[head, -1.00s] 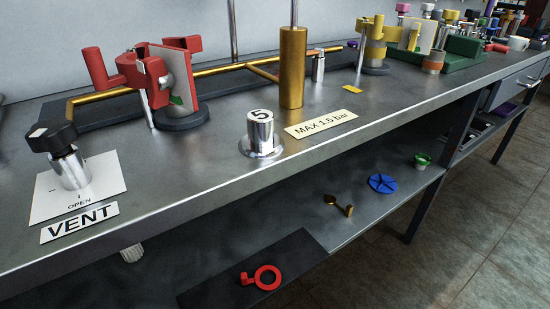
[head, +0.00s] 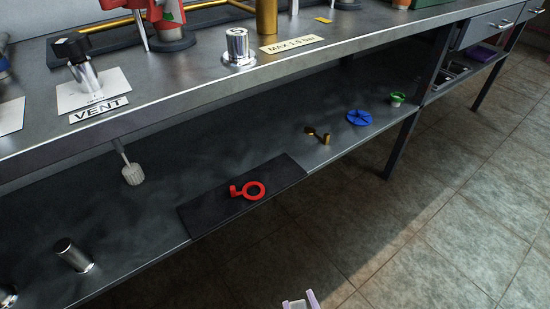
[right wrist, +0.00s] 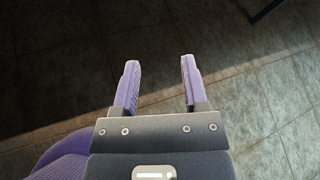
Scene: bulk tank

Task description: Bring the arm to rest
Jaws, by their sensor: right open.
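My right gripper (head: 300,301) shows at the bottom edge of the head view, in front of the bench and over the tiled floor. The right arm behind the gripper is mostly out of the head view. My left gripper is not in view.
A metal bench (head: 195,92) carries a VENT valve (head: 80,62) and a metal knob (head: 238,46). Its lower shelf holds a red ring-handled part (head: 250,190) on a black mat (head: 205,217), a blue disc (head: 359,118) and a green cup (head: 397,98). The floor (head: 430,230) in front is clear.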

